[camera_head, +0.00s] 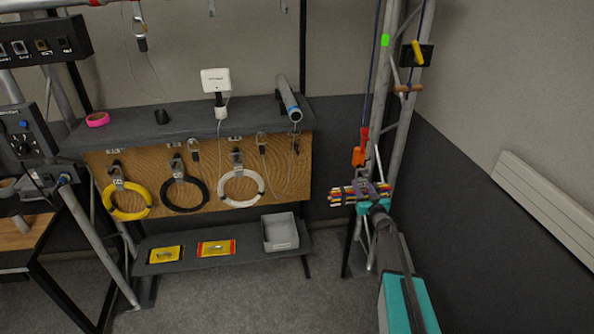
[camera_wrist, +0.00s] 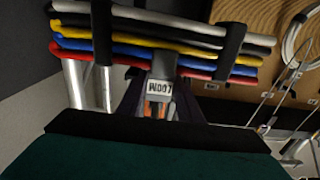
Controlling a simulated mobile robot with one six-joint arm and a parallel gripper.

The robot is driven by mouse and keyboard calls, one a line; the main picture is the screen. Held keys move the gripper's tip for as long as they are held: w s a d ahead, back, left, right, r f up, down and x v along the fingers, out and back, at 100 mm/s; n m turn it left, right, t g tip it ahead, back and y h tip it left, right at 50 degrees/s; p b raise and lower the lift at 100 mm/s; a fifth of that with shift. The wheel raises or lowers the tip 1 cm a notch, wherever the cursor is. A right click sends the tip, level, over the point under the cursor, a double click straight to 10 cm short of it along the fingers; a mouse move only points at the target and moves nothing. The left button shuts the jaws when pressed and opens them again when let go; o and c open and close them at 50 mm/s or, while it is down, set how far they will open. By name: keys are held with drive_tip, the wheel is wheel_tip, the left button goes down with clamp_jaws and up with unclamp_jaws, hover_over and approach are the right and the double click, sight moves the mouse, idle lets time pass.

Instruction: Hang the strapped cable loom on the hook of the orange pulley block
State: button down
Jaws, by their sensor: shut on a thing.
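The strapped cable loom (camera_head: 340,196) is a flat bundle of coloured cables. In the wrist view the loom (camera_wrist: 150,42) has white, black, yellow, blue and red cables, with dark straps around it and a grey label tag. My gripper (camera_head: 372,193) is shut on the loom near its tag; the dark fingers (camera_wrist: 160,88) also show in the wrist view. The orange pulley block (camera_head: 359,156) hangs just above the loom in the head view. Its hook cannot be made out. A small orange patch shows between my fingers; I cannot tell what it is.
A truss upright (camera_head: 386,130) stands close behind the loom. To the left, a pegboard (camera_head: 222,190) carries yellow, black and white cable coils under a dark shelf (camera_head: 180,120). A grey bin (camera_head: 281,233) stands on the lower shelf. The grey wall is at right.

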drive_tip(key=shift+r, duration=0.2)
drive_tip(key=c, duration=1.2)
unclamp_jaws()
drive_tip(key=shift+s, duration=0.1)
drive_tip(key=shift+f, duration=0.25)
drive_tip(key=shift+s, duration=0.2)
drive_tip(key=shift+s+d+r+b, duration=0.1)
drive_tip(key=shift+s+d+b, duration=0.15)
drive_tip(key=shift+s+b, duration=1.3)
drive_tip(key=shift+s+d+f+b, duration=0.1)
drive_tip(key=shift+s+d+b, duration=0.15)
drive_tip(key=shift+s, duration=2.65)
drive_tip(key=shift+s+d+r+b, duration=0.2)
drive_tip(key=shift+s+b, duration=0.65)
drive_tip(key=shift+s, duration=1.35)
drive_tip(key=shift+f, duration=0.1)
